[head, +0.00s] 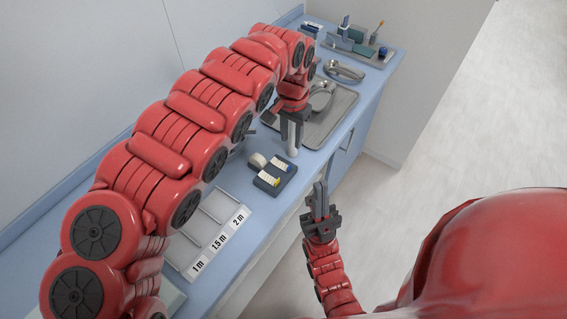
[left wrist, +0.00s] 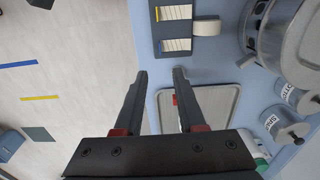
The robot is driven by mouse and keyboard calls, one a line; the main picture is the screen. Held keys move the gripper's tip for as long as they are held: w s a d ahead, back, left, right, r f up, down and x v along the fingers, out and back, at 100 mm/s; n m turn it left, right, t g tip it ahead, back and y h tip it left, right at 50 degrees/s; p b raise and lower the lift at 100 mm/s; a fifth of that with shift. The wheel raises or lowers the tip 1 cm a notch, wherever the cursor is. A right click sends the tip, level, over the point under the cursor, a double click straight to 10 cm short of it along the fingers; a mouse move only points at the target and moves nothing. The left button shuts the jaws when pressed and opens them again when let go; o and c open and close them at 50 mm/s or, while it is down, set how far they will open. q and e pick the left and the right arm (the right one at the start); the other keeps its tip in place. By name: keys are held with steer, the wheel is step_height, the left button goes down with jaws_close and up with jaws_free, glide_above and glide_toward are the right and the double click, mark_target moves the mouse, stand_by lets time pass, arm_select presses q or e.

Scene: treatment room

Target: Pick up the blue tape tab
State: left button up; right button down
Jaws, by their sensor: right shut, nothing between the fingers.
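The dark holder (head: 262,186) lies on the blue counter, with two white tab strips on it. In the left wrist view, the blue tape tab (left wrist: 162,46) is the blue edge of the lower white strip (left wrist: 178,45). The upper strip (left wrist: 175,13) has a yellow edge. My left gripper (head: 292,148) points down over the counter, beyond the holder in the head view. Its fingers are apart and empty in the left wrist view (left wrist: 160,73), just below the blue-edged strip there. My right gripper (head: 319,190) is shut and empty, off the counter's front edge.
A tape roll (left wrist: 207,27) stands beside the holder. A metal tray (head: 346,96) with a kidney dish (head: 321,97) is behind my left gripper. Metal canisters (left wrist: 295,35) and labelled jars (left wrist: 284,124) stand near. A length board (head: 220,240) lies at the near end.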

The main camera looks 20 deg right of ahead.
mark_target(289, 170)
arm_select(q)
step_height(289, 170, down, 5)
steer(key=shift+s+f, duration=0.15)
steer(key=shift+f, duration=0.35)
steer(key=shift+f+p, duration=0.35)
steer(key=shift+p, duration=0.1)
steer(key=f+p, duration=0.1)
steer(key=f, duration=0.1)
steer(key=f+p, duration=0.1)
steer(key=f, duration=0.1)
steer(key=shift+a, duration=0.2)
steer(key=shift+f+p, duration=0.3)
steer(key=shift+f, duration=0.1)
steer(key=shift+c, duration=0.3)
jaws_close()
